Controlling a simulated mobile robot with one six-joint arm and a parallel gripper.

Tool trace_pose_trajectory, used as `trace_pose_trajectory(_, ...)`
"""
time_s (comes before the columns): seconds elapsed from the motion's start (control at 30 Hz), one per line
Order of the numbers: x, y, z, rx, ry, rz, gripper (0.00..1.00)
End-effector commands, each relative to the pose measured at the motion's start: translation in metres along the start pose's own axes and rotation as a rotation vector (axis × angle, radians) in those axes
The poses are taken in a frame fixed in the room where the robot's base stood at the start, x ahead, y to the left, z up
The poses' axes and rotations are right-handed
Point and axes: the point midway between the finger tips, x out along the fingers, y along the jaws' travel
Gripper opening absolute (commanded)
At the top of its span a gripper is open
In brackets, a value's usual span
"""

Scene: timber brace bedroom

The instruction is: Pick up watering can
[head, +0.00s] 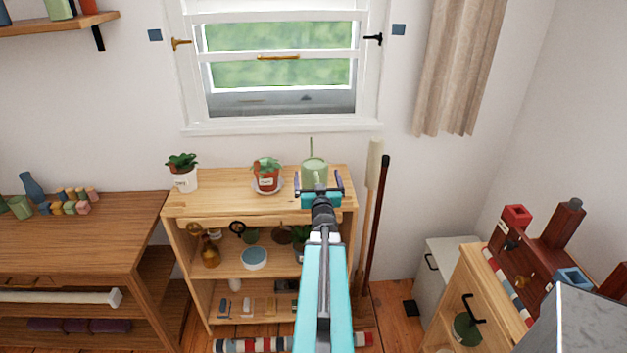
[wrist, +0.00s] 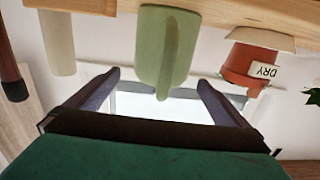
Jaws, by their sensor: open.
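The pale green watering can (head: 314,173) stands on the top of the wooden shelf unit (head: 222,196), at its right end below the window. My gripper (head: 319,183) is open and appears just in front of the can in the head view, covering its lower part. In the wrist view, which looks upside down, the can (wrist: 166,55) shows its handle side ahead of the gap between the open fingers (wrist: 158,90). Nothing is held between the fingers. Whether a finger touches the can cannot be told.
A terracotta pot with a plant (head: 267,178) sits on a saucer left of the can. A white pot (head: 185,177) stands farther left. Two upright poles, one pale (head: 373,165) and one dark (head: 380,190), lean beside the unit's right side. The window (head: 280,60) is behind.

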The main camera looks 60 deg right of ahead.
Motion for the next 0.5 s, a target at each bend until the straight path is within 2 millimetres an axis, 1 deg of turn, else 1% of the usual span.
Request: trace_pose_trajectory(0.5, 0.039, 0.0, -0.004, -0.001, 0.0, 0.0, 1.0)
